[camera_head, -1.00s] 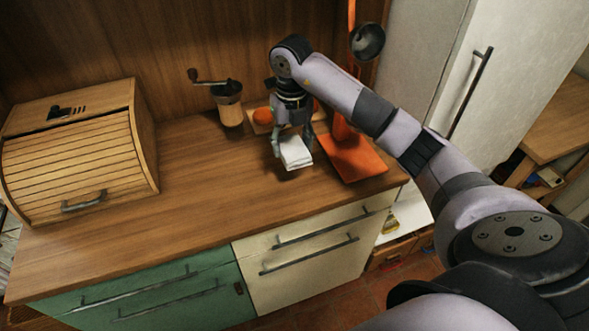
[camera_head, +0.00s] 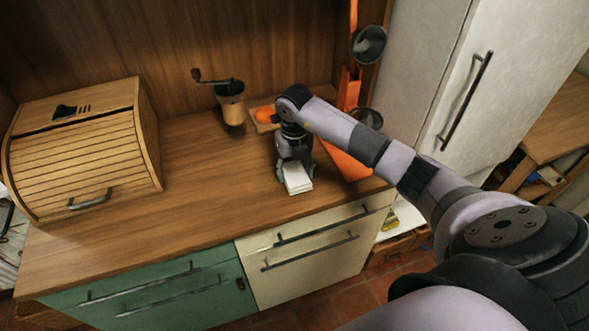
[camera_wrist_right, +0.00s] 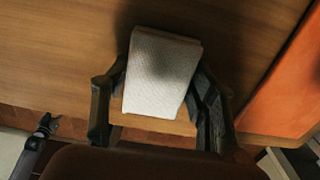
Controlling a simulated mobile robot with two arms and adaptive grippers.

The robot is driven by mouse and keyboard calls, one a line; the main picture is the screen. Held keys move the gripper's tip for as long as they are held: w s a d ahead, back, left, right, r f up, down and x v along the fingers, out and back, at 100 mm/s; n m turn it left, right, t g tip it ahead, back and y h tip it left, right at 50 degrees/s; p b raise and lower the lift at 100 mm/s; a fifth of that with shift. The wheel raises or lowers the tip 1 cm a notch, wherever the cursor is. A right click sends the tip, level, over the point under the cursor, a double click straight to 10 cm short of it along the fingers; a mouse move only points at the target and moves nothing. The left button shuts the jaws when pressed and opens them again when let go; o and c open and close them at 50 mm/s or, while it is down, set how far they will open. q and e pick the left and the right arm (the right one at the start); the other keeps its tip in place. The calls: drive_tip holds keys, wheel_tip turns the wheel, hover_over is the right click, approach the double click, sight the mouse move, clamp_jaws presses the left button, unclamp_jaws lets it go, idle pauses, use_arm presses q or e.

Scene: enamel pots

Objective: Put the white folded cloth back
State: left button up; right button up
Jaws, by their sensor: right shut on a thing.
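The white folded cloth (camera_head: 298,178) is at the front right part of the wooden counter in the head view. My right gripper (camera_head: 295,172) is over it with its fingers shut on the cloth's two sides. In the right wrist view the cloth (camera_wrist_right: 161,75) lies between the two dark fingers (camera_wrist_right: 160,105). I cannot tell for certain whether the cloth touches the counter or hangs just above it.
An orange board (camera_head: 345,162) lies right of the cloth, partly behind my arm. A coffee grinder (camera_head: 231,103) and a wooden tray (camera_head: 262,126) with an orange thing stand behind. A bread box (camera_head: 75,160) is at left. The counter's middle (camera_head: 200,170) is clear.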

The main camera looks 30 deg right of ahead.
sight(294, 172)
drive_tip(key=shift+f, duration=0.2)
drive_tip(key=o, duration=1.1)
drive_tip(key=shift+r, duration=0.1)
drive_tip(key=shift+o, duration=0.2)
drive_tip(key=shift+r, duration=0.45)
wheel_tip(294, 172, up, 11)
drive_tip(key=b, duration=0.2)
drive_tip(key=shift+r+b, duration=0.2)
drive_tip(key=shift+b, duration=0.2)
